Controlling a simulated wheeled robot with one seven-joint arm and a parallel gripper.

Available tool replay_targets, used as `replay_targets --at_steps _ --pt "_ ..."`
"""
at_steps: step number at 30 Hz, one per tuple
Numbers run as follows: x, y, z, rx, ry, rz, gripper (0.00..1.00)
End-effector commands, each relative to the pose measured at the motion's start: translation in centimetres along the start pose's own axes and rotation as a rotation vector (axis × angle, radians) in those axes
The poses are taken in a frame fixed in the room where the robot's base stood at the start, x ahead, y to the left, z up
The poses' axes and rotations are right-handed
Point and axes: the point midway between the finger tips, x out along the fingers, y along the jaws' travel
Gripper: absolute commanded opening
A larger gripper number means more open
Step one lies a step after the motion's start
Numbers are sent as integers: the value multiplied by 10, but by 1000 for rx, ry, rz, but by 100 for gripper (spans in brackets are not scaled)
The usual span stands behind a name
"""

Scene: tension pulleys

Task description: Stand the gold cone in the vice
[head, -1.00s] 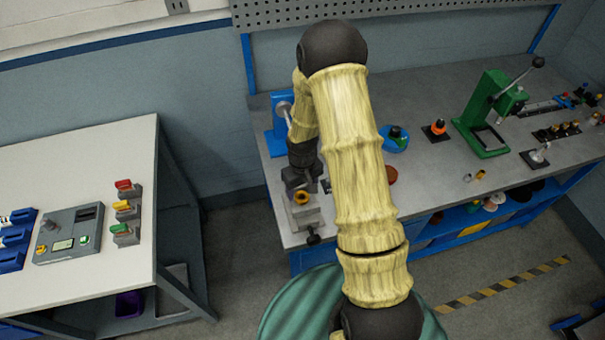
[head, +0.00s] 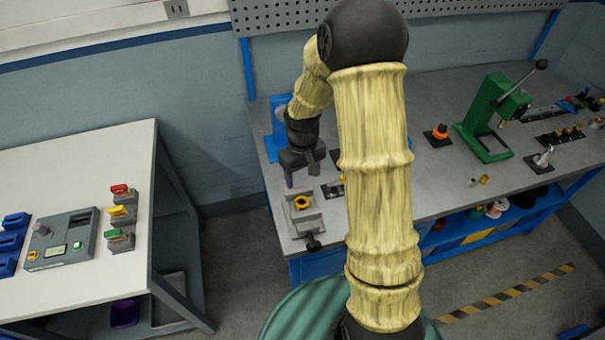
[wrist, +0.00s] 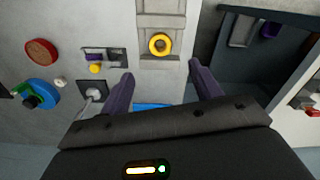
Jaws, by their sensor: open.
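The gold cone (head: 302,202) sits in the grey vice (head: 307,222) near the bench's left end. In the wrist view the cone (wrist: 159,43) shows end-on as a gold ring with a darker centre, between the blocks of the vice (wrist: 162,22). It looks upright, but how firmly the jaws touch it cannot be told. My gripper (head: 300,176) is just behind the vice in the head view, clear of the cone. In the wrist view my gripper (wrist: 161,72) has its two purple fingers wide apart, with nothing between them.
A green press (head: 492,118) stands on the bench to the right. An orange-topped piece (head: 439,132) is left of it. In the wrist view a red disc (wrist: 41,51) and a blue round piece (wrist: 41,92) lie to the left. The bench front between vice and press is mostly clear.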

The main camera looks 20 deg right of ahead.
Motion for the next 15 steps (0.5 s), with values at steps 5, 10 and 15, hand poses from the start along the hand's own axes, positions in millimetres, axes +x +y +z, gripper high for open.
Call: replay_targets --at_steps 5,10,15 --pt "0 0 0 0 0 0 63" --pt "-2 -1 2 3 4 2 63" --pt "-26 -6 19 35 37 17 63"
